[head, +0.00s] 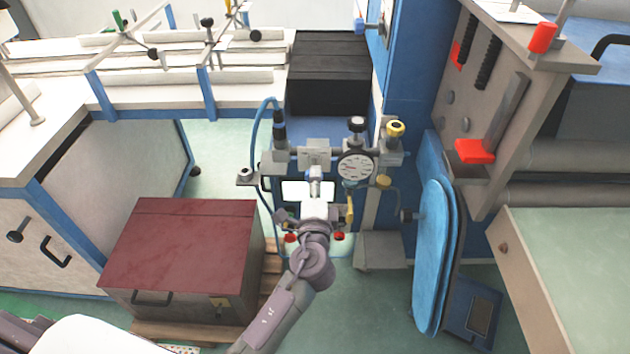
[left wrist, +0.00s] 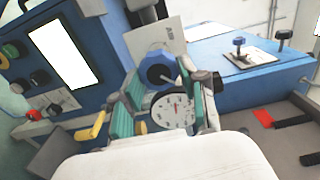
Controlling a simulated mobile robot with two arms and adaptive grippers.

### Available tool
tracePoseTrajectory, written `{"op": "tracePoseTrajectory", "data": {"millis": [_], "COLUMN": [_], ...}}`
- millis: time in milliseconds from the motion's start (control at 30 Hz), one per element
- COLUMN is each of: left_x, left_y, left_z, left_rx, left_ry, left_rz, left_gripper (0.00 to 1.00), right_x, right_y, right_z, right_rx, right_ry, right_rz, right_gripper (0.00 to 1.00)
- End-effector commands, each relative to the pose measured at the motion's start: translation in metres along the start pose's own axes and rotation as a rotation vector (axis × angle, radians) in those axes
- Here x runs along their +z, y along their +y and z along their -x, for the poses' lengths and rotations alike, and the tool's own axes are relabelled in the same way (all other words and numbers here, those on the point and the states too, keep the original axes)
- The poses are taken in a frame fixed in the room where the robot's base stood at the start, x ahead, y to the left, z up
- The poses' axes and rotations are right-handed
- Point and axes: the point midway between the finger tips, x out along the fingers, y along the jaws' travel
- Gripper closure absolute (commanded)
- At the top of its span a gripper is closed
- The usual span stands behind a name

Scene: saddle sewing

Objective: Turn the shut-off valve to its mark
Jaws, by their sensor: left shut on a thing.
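The white gauge dial (left wrist: 171,111) shows between the fingers too. In the head view my gripper hides the knob. I cannot make out the mark. My right gripper is in neither view.
A chest with a dark red lid (head: 180,235) stands at the left on a wooden pallet. A blue padded panel (head: 433,255) and a pale green-topped table (head: 575,270) are at the right. A black box (head: 328,75) sits behind the fittings. A blue hose (head: 256,150) loops at their left.

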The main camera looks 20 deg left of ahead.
Motion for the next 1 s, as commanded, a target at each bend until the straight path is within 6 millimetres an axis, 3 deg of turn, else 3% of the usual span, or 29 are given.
{"op": "tracePoseTrajectory", "data": {"millis": [400, 433, 567, 867, 1000], "left_x": [-0.0003, -0.0003, -0.0002, 0.0001, -0.0001], "left_y": [-0.0008, -0.0008, -0.0006, 0.0, 0.0008], "left_z": [-0.0002, -0.0002, -0.0002, 0.0003, 0.0096], "left_rx": [-0.003, -0.003, -0.003, -0.001, 0.0], "left_ry": [0.002, 0.002, 0.001, 0.0, 0.001], "left_rz": [-0.014, -0.013, -0.012, -0.011, -0.011], "left_gripper": [0.92, 0.56, 0.34, 0.32, 0.32], "right_x": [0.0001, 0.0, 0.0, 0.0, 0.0], "right_y": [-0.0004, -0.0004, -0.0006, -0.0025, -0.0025], "right_z": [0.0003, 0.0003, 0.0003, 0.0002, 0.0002], "right_rx": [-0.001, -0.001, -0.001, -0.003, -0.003], "right_ry": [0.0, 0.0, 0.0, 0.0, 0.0], "right_rz": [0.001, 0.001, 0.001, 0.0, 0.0], "right_gripper": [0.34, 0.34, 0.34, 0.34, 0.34]}}
